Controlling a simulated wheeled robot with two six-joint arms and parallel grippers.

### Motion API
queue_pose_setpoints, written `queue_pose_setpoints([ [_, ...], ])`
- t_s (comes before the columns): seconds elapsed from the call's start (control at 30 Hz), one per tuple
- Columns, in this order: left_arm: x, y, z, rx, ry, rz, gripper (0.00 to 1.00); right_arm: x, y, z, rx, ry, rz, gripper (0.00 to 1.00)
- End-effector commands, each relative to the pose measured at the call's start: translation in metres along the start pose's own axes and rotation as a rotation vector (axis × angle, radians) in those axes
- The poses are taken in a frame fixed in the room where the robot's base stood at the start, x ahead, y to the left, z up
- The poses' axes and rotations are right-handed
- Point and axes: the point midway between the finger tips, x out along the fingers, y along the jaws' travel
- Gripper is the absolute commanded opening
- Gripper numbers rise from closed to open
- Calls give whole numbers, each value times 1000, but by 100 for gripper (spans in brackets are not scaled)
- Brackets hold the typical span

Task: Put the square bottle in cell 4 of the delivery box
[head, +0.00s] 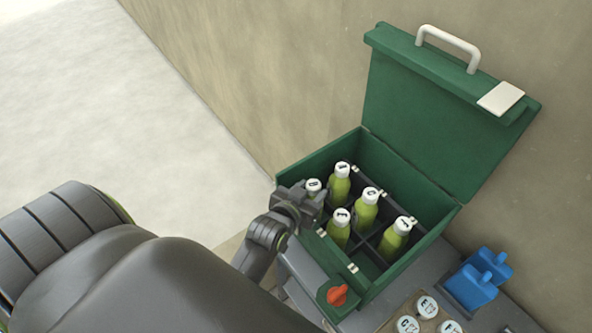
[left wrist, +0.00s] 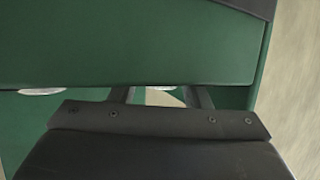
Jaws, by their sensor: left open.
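The green delivery box (head: 294,173) stands open, with dark dividers and several green bottles with white, marked caps inside. My left gripper (head: 309,197) is open at the box's left corner, beside a bottle whose white cap (head: 313,185) shows; the gripper hides most of that bottle. I cannot tell which bottle is the square one, nor read the cell numbers. The front cell (head: 366,266) looks empty. In the left wrist view, the open fingers (left wrist: 162,96) reach toward the green wall, with a pale patch between them. My right gripper is not in view.
The box's lid (head: 425,120), with a white handle, stands raised at the back. An orange knob (head: 337,295) is at the front corner. Blue holders (head: 476,284) and a tray of white-capped bottles (head: 427,306) are at the lower right. A wall rises behind.

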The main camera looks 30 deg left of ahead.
Motion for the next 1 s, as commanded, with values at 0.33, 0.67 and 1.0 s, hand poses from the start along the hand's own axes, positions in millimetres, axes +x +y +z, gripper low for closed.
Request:
queue_pose_setpoints([
  [0.33, -64, 0, -1, 1, 7, -2, 43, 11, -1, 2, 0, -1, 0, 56],
  [0.67, -88, 0, -4, 4, 10, 0, 43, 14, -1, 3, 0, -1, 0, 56],
  [1.0, -88, 0, -4, 5, 11, 0, 43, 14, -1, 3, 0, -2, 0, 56],
])
